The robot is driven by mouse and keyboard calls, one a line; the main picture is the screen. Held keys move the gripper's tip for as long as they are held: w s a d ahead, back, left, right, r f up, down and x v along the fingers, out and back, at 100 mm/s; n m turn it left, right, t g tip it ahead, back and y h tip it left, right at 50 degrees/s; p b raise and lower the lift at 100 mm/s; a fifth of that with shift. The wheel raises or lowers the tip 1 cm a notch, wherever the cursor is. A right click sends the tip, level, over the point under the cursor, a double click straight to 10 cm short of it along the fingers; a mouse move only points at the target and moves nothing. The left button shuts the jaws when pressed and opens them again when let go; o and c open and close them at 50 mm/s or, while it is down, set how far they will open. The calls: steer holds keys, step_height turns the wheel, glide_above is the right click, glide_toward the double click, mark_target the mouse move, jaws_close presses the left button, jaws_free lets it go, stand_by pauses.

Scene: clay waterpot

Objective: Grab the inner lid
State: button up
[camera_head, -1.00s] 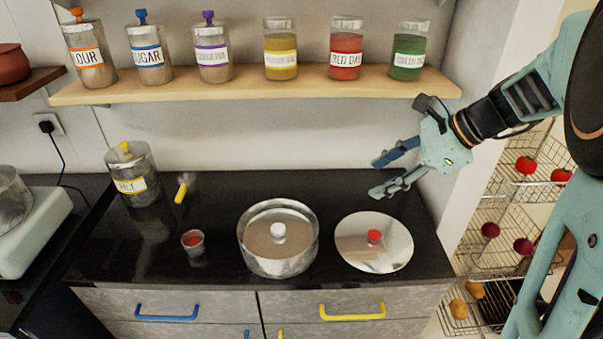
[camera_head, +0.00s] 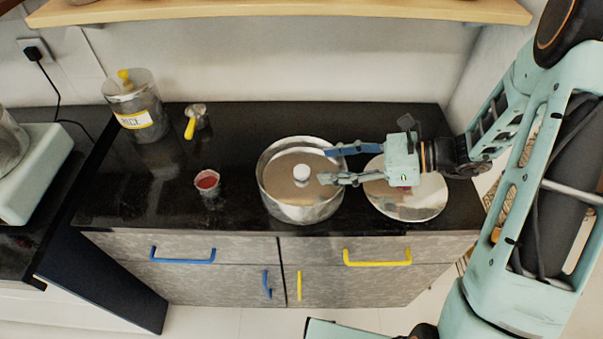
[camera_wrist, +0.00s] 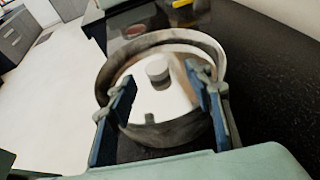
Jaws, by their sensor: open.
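The inner lid (camera_head: 290,184) is a shiny disc with a white knob (camera_head: 302,173), lying inside a round metal pot (camera_head: 305,213) on the black counter. My gripper (camera_head: 328,165) is open, at the right side of the pot, with its fingers pointing left toward the knob. In the wrist view the knob (camera_wrist: 157,71) stands beyond and between the two open fingers (camera_wrist: 160,98), with nothing held. The outer lid (camera_head: 420,207), a larger shiny disc, lies on the counter right of the pot. My gripper partly covers it and its red knob.
A small cup of red stuff (camera_head: 207,182) stands left of the pot. A rice jar (camera_head: 140,108) and a yellow-handled scoop (camera_head: 194,122) are at the back left. A wooden shelf (camera_head: 280,12) runs above. The counter between cup and pot is clear.

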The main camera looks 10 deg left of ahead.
mark_target(305, 171)
steer(key=shift+s+f+x, duration=0.1)
steer(key=shift+s+x, duration=0.05)
steer(key=shift+x, duration=0.85)
steer(key=shift+s+f+x, duration=0.1)
steer(key=shift+s+x, duration=0.05)
steer(key=shift+x, duration=0.9)
steer(key=shift+s+f+x, duration=0.1)
steer(key=shift+x, duration=0.9)
steer(key=shift+d, duration=0.1)
jaws_close()
steer(key=shift+r, duration=0.1)
